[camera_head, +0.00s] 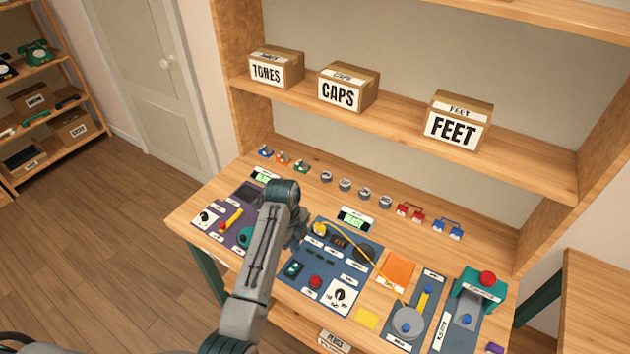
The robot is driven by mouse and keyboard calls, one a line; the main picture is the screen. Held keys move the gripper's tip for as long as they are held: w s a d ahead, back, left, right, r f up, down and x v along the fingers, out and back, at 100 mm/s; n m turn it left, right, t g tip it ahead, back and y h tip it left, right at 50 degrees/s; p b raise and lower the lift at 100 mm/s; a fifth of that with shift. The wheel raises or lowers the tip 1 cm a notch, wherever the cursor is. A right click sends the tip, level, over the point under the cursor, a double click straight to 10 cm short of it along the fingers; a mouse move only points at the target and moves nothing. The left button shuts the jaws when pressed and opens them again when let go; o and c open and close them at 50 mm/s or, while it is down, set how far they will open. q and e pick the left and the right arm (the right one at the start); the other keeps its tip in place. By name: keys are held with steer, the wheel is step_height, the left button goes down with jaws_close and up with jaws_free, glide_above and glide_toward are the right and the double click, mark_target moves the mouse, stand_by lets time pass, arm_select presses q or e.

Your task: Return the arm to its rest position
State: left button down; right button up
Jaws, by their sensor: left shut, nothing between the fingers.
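My left arm (262,262) rises from the bottom edge of the head view, left of centre. It reaches over the workbench (190,212) and bends at a dark joint (282,192). My left gripper (295,241) is small and partly hidden behind the arm, near the left edge of the middle blue panel (338,296). It is shut and holds nothing. I cannot tell its exact height above the panel. My right gripper is out of view.
A purple panel (205,238) with a yellow lever lies left of the arm. A yellow cord (375,262) crosses the middle panel. A green press with a red knob (487,280) stands at the right. Boxes marked TONES (275,70), CAPS (345,92) and FEET (455,125) sit on the shelf.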

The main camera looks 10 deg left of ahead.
arm_select(q)
steer(key=s+a+f+n+t+y, duration=0.1)
steer(key=s+a+n, duration=0.35)
steer(key=s, duration=0.25)
steer(key=s+a+f+n+t, duration=0.1)
steer(key=s+a+n, duration=0.2)
steer(key=s+n, duration=0.35)
steer(key=s+a+r+n+t, duration=0.1)
steer(key=s+r+n, duration=0.2)
steer(key=s, duration=0.3)
steer(key=s+a+r+n+t+y, duration=0.1)
steer(key=s+r+n, duration=0.2)
steer(key=s+n, duration=0.15)
steer(key=s+a+r+n, duration=0.1)
steer(key=s+r+n, duration=0.15)
steer(key=s, duration=0.45)
step_height(320, 180, down, 40)
steer(key=a+g+b, duration=0.1)
steer(key=a+b, duration=0.2)
steer(key=b, duration=0.5)
steer(key=s+f+b, duration=0.3)
steer(key=s+f, duration=0.6)
steer(key=f, duration=0.3)
steer(key=s+a+f+g+b, duration=0.1)
steer(key=s+f+b, duration=0.2)
steer(key=s+f, duration=0.6)
step_height(320, 180, down, 3)
steer(key=shift+f+n+b, duration=0.2)
steer(key=shift+n+b, duration=0.1)
